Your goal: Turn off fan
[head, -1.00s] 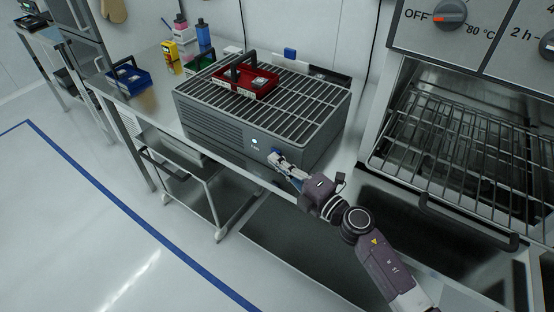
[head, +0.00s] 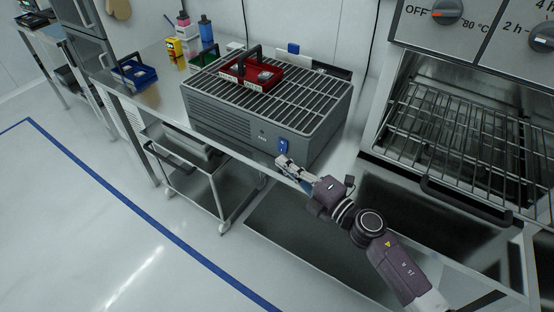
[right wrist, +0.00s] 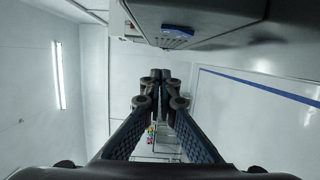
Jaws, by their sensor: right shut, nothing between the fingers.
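The fan is a grey box (head: 233,124) with a slatted grille on top, standing on the metal bench. Its blue switch (head: 283,145) is on the right part of the front face. The small indicator (head: 262,135) left of the switch shows no light. My right gripper (head: 281,160) is shut and empty, just below and in front of the switch, apart from it. In the right wrist view the shut fingertips (right wrist: 160,76) show below the blue switch (right wrist: 178,31). My left gripper is not in view.
A red tray (head: 262,82) with a black handle sits on the fan's grille. A blue bin (head: 134,76) and several bottles stand on the bench to the left. An open oven with wire racks (head: 450,140) is at the right.

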